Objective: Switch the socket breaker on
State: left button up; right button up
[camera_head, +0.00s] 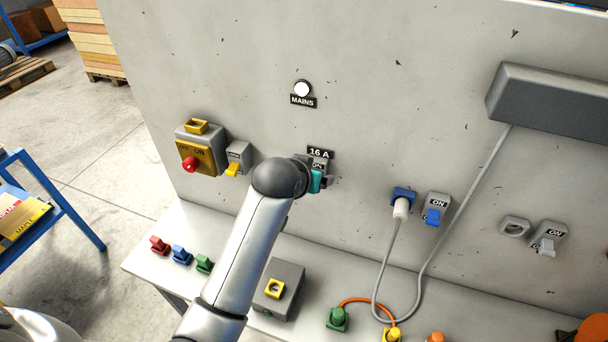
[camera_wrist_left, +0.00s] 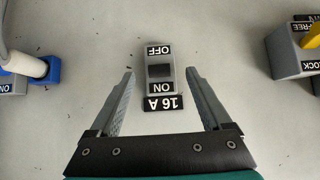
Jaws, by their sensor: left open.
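The breaker (camera_wrist_left: 166,88) under the 16 A label (camera_head: 319,152) is a small grey housing on the wall panel, with ON and OFF plates and a dark toggle (camera_wrist_left: 160,70). I cannot tell which way the toggle is set. In the wrist view the panel appears upside down, so ON is at the bottom. My left gripper (camera_wrist_left: 160,72) is open and faces the panel, with its fingers on either side of the breaker and nothing between them gripped. Contact cannot be told. In the head view my left arm hides most of the breaker.
A yellow-levered switch (camera_head: 234,168) and a red-knob box (camera_head: 195,152) are left of the breaker. A plugged blue socket (camera_head: 403,194) and blue-levered switch (camera_head: 435,212) are right. The ledge below holds coloured plugs and a grey box (camera_head: 279,290). The MAINS lamp (camera_head: 302,88) looks white.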

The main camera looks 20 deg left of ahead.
pick_arm(q)
jog(key=v, duration=1.5)
jog(key=shift+f, duration=0.1)
